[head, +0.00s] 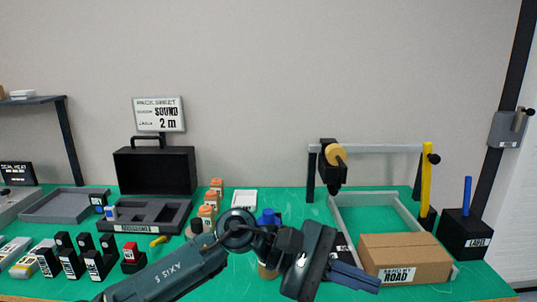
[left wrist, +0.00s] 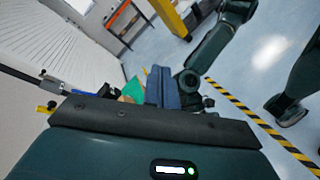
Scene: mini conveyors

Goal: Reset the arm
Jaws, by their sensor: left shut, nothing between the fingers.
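My left arm reaches in from the bottom left of the head view. Its gripper (head: 374,283) points right and slightly down, with the blue fingers shut together and nothing held. The fingers are just left of a cardboard box (head: 405,250) labelled "SEND BY ROAD"; I cannot tell whether they touch it. In the left wrist view the blue fingers (left wrist: 160,85) also show closed. My right gripper does not show clearly in either view.
An open black case (head: 155,170) stands at the back left of the green table (head: 290,210). Several small black holders and orange-topped pieces (head: 207,212) stand near my arm. A grey frame with a tape roll (head: 335,154) rises behind the box. A black bin (head: 463,232) stands at right.

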